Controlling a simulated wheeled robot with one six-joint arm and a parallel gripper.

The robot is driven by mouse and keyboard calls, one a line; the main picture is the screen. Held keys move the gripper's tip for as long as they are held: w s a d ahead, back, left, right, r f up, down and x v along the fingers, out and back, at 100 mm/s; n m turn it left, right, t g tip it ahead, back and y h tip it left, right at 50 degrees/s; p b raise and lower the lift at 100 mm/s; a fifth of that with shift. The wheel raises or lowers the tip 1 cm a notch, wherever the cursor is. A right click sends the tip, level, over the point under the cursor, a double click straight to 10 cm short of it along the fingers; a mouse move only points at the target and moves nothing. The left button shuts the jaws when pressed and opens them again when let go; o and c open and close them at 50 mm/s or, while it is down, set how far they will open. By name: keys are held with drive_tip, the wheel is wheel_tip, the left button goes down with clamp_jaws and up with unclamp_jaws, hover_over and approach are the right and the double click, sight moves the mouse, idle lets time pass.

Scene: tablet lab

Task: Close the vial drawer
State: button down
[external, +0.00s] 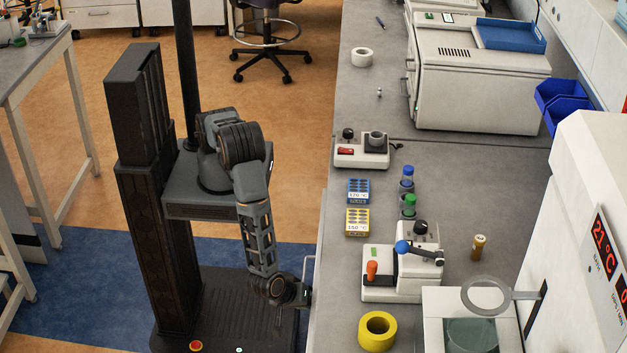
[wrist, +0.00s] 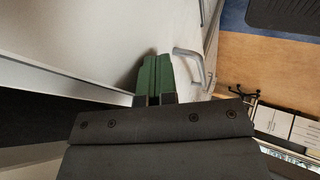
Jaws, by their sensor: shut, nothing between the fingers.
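My gripper (wrist: 156,78) shows in the wrist view with its green-padded fingers together and nothing between them. The fingers are close to a pale front panel (wrist: 90,35). A grey bar handle (wrist: 190,58) stands out from the pale surface just right of the fingertips; I see no clear contact. In the external view my gripper (external: 304,295) is low beside the bench's left edge, with its fingertips hard to make out. A small grey handle also shows there. I cannot tell for certain which front is the vial drawer or how far it is open; its inside is hidden.
The grey bench (external: 345,210) carries blue (external: 358,190) and yellow (external: 358,221) vial blocks, a lever device (external: 385,288) and yellow tape (external: 377,331). A second bar handle (wrist: 202,12) is farther along the fronts. Open floor (external: 285,150) lies left of the bench.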

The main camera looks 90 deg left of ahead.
drive_tip(key=shift+w, duration=0.55)
drive_tip(key=shift+s, duration=0.1)
